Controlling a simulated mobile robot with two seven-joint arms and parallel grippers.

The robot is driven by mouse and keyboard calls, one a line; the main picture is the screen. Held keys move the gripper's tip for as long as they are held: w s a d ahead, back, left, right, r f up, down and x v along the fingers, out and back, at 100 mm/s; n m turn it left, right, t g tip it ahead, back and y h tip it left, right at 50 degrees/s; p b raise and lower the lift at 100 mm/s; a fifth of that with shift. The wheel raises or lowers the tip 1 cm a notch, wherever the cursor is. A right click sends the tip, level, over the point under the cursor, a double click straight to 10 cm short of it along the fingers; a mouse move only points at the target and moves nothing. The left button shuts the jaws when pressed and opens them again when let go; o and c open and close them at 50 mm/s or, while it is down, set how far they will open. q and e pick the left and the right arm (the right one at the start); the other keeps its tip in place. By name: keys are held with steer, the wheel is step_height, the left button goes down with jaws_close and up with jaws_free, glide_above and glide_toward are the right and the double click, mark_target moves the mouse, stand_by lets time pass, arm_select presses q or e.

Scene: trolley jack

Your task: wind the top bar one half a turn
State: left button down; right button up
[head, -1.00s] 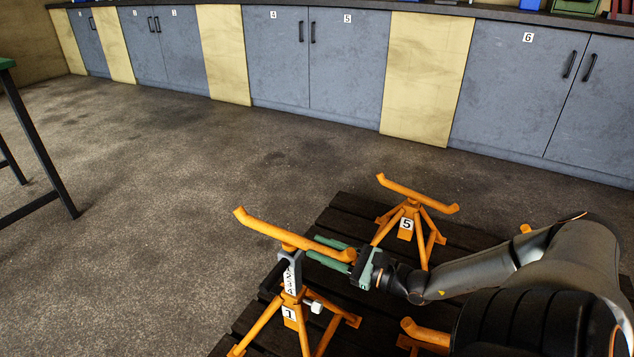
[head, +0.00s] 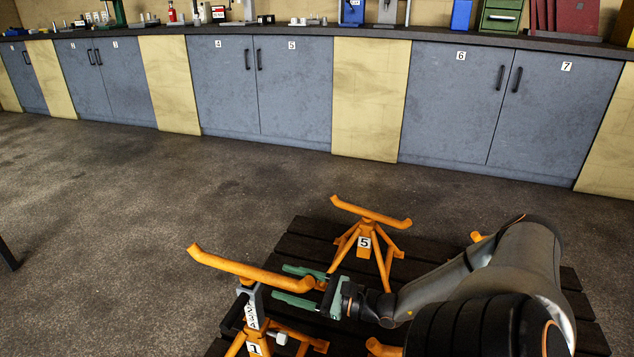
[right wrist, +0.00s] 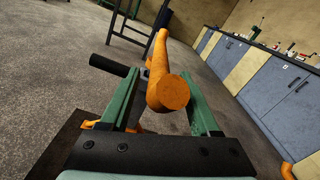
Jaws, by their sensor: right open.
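The orange top bar (head: 235,268) lies across the top of the stand labelled 1 (head: 254,348), both ends turned up. A grey collar with a number strip (head: 253,308) sits under the bar. My right gripper (head: 282,280) is at the bar's right end, its green fingers open on either side of it. Contact on the left cannot be told. My left gripper is not in view.
A second orange stand labelled 5 (head: 366,245) stands just behind on the dark slatted pallet (head: 300,240). A black handle (right wrist: 108,66) sticks out left of the bar in the wrist view. Grey cupboards (head: 290,90) line the back; open floor lies left.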

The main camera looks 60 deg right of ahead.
steer(key=p+v, duration=0.3)
steer(key=v, duration=0.6)
steer(key=shift+s+d+r+p, duration=0.1)
steer(key=shift+s+p, duration=0.25)
steer(key=shift+s, duration=0.05)
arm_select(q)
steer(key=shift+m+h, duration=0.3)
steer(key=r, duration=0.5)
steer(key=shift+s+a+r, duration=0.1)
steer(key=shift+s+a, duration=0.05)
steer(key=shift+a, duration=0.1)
arm_select(e)
steer(key=shift+s+d, duration=0.1)
steer(key=shift+s, duration=0.3)
